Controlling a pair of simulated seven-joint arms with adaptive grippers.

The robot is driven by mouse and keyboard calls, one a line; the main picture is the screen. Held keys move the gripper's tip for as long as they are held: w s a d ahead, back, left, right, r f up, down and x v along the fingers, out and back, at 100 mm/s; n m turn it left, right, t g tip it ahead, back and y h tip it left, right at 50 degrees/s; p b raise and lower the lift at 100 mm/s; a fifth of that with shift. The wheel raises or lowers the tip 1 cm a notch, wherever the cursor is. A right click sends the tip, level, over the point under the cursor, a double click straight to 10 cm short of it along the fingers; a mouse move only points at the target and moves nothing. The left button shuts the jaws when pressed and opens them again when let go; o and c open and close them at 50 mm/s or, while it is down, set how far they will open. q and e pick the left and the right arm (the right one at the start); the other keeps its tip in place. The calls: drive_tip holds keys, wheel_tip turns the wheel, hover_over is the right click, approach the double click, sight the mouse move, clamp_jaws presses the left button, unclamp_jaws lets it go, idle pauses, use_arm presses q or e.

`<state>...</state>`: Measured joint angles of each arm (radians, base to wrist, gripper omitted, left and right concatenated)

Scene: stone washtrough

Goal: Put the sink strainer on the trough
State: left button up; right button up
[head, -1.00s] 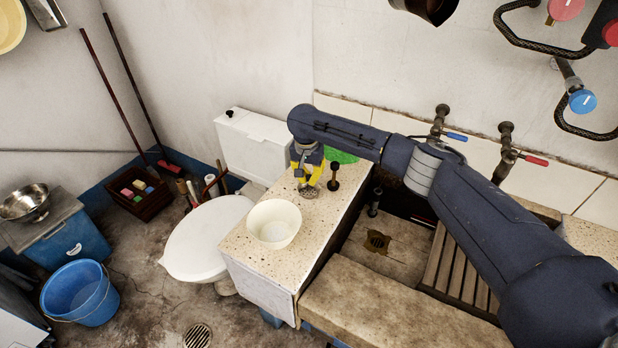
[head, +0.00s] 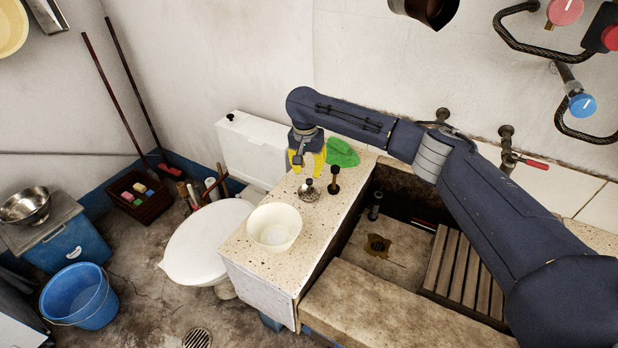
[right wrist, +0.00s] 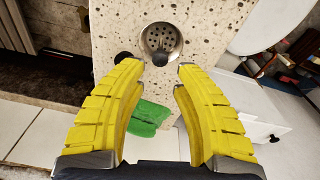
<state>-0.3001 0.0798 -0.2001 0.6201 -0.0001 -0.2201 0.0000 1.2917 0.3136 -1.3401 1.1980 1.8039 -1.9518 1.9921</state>
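The sink strainer (head: 309,194), a round metal basket with holes and a dark knob, sits upright on the speckled stone top (head: 240,243) at the left end of the trough (head: 380,290). It also shows in the right wrist view (right wrist: 158,38), at the top middle. My right gripper (head: 306,168) has yellow fingers. In the right wrist view its fingertips (right wrist: 160,70) are wide apart with nothing between them. It hangs just above and behind the strainer, apart from it. My left gripper is in no view.
A white bowl (head: 274,226) stands in front of the strainer. A black plug-like piece (head: 335,179) stands right beside it. A green cloth-like item (head: 342,153) lies behind. The drain (head: 377,244) and a wooden slatted board (head: 463,270) are in the basin.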

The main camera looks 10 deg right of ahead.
wheel_tip(320, 180, up, 6)
drive_tip(key=shift+s+a, duration=0.2)
drive_tip(key=shift+s, duration=0.1)
idle(0.4)
